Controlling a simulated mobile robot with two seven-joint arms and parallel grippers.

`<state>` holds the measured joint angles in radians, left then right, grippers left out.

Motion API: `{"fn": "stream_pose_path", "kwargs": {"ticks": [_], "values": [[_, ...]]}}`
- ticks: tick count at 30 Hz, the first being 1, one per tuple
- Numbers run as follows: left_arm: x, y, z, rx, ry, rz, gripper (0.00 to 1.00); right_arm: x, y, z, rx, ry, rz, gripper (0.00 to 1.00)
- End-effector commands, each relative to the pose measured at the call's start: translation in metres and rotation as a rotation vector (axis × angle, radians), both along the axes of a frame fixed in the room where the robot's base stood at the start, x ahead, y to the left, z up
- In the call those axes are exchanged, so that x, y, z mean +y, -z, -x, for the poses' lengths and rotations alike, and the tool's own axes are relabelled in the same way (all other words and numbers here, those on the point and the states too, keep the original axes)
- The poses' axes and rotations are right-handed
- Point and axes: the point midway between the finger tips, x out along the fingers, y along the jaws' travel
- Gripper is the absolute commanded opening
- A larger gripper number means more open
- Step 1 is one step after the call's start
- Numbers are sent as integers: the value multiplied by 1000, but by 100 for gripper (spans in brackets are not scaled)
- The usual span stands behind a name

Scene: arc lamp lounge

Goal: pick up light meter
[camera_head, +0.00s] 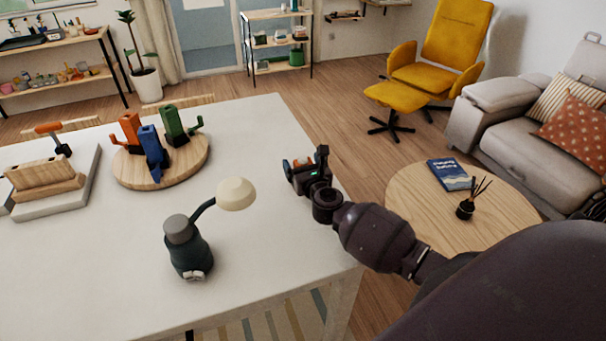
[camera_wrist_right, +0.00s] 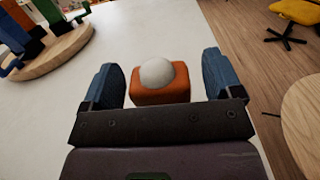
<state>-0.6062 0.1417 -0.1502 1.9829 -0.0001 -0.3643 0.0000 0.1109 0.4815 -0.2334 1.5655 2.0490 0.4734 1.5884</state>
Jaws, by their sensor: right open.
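The light meter (camera_wrist_right: 160,92), an orange block with a white dome on top, sits on the white table (camera_head: 120,240) near its right edge. In the head view only a small orange part of it shows, mostly hidden by my right gripper (camera_head: 304,168). In the right wrist view the blue-padded fingers of my right gripper (camera_wrist_right: 160,78) are open, one on each side of the light meter. A gap shows on both sides of it. My left gripper is not in view.
A round wooden board (camera_head: 195,172) with orange, blue and green clamp-like things stands left of the gripper. A dark green lamp (camera_head: 190,250) with a cream shade stands nearer. A tray (camera_head: 85,190) with wooden blocks is at far left. A round coffee table (camera_head: 415,190) is right.

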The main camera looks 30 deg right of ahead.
Motion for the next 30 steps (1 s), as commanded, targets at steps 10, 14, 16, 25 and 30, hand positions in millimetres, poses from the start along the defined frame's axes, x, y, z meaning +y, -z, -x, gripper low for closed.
{"fn": "stream_pose_path", "kwargs": {"ticks": [10, 14, 16, 25, 30], "values": [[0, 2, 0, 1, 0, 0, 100, -4, 2, -16, 2, 0, 1, 85], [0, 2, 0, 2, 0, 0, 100, -4, 2, -16, 2, -1, 1, 80], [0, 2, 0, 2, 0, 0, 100, -4, 2, -16, 2, 0, 0, 70], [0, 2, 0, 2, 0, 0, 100, -4, 1, -16, 1, 0, 0, 28], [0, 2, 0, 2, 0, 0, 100, -4, 1, -16, 1, 0, 0, 28]]}}
